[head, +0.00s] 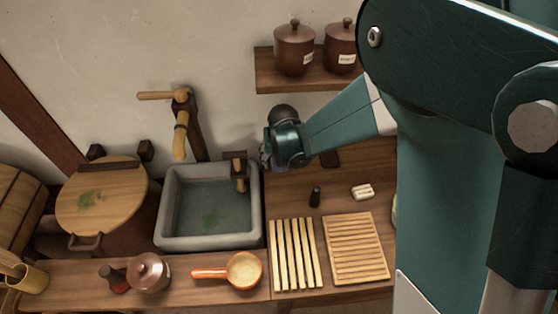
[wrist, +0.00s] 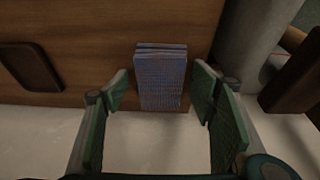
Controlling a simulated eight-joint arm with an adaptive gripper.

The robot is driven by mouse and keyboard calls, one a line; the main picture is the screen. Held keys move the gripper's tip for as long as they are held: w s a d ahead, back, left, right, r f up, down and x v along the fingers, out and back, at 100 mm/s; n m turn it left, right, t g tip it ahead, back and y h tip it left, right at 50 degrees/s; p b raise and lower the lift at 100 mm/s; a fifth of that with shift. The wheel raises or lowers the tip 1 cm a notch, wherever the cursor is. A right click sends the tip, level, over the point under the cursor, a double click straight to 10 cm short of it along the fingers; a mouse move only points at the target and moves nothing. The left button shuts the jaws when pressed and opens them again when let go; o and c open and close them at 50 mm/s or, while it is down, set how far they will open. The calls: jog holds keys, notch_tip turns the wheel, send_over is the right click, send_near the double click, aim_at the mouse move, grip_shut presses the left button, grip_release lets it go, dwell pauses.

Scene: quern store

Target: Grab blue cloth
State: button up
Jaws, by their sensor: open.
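The blue cloth (wrist: 161,80) is a folded, layered stack with a fine check pattern. In the wrist view it lies on the wooden counter near the pale wall, between my two fingers. My gripper (wrist: 160,88) is open, with one green-padded finger on each side of the cloth and a gap on both sides. In the head view my gripper (head: 268,150) is above the back of the counter, just right of the stone sink.
The stone sink (head: 168,205) stands just left of my gripper. A dark rectangular piece (wrist: 30,66) lies left of the cloth. A shelf with lidded jars (head: 294,48) hangs above.

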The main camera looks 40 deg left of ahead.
jog(key=shift+c, duration=0.5)
jog(key=shift+d, duration=0.1)
jog(key=c, duration=0.9)
jog(key=shift+r, duration=0.15)
notch_tip(320, 180, up, 3)
jog(key=shift+r+p, duration=0.15)
jog(key=shift+p, duration=0.65)
jog(key=shift+s+d+r, duration=0.1)
jog(key=shift+s+r, duration=0.05)
jog(key=shift+r, duration=0.1)
jog(key=s+d+p, duration=0.1)
jog(key=s+d, duration=0.5)
jog(key=s+d+p, duration=0.1)
jog(key=s+d, duration=0.5)
jog(key=shift+s+d+f, duration=0.1)
jog(key=shift+s+d, duration=0.1)
jog(key=shift+s, duration=0.05)
